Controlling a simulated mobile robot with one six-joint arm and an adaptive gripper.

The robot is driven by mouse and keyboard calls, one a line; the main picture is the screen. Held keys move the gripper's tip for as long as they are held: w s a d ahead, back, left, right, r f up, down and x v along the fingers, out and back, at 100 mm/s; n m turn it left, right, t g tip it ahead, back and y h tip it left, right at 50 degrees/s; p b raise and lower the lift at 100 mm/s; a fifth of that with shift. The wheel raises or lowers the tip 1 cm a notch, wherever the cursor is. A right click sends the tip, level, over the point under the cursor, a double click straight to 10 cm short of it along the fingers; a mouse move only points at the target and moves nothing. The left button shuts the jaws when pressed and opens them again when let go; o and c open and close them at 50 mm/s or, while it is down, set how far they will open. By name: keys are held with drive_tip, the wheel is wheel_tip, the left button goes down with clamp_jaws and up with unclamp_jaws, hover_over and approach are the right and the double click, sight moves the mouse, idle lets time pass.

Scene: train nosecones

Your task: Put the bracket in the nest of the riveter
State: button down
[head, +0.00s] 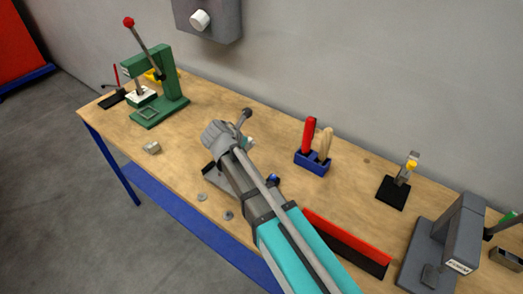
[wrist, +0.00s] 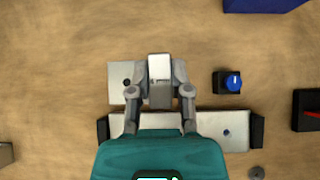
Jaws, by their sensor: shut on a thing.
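In the wrist view, my gripper (wrist: 162,72) is shut on a small silver bracket (wrist: 160,88), with one finger along each side of it. The bracket is over a pale metal plate (wrist: 119,72), and I cannot tell whether they touch. In the head view, my arm hides the jaws and the bracket. A grey C-shaped machine (head: 457,225) with a small label stands at the right end of the bench. A green lever press (head: 161,82) with a red knob stands at the far left. I cannot tell for certain which is the riveter, and its nest is not clear.
On the bench (head: 345,190) are a blue holder (head: 312,163) with red and tan-handled tools, a red-edged bar (head: 345,240), a black-based clamp (head: 393,192) and a small metal block (head: 152,147). A blue knob (wrist: 233,82) sits right of the bracket. The front left bench surface is mostly clear.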

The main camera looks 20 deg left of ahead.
drive_tip(key=b+x, duration=0.2)
drive_tip(key=x, duration=0.1)
drive_tip(key=a+b+x, duration=0.1)
drive_tip(key=b+x, duration=0.1)
drive_tip(key=x, duration=0.1)
drive_tip(key=w+b+x, duration=0.1)
drive_tip(key=x, duration=0.3)
drive_tip(key=shift+w+a+r+b, duration=0.15)
drive_tip(key=shift+r+b, duration=0.1)
drive_tip(key=shift+b, duration=0.15)
drive_tip(key=shift+w+f+b, duration=0.35)
drive_tip(key=shift+w, duration=0.1)
drive_tip(key=shift+w+f+b, duration=0.35)
drive_tip(key=shift+f+b, duration=0.2)
drive_tip(key=shift+b, duration=0.05)
drive_tip(key=shift+f+b, duration=1.4)
drive_tip(key=shift+f, duration=0.05)
drive_tip(key=shift+f, duration=0.1)
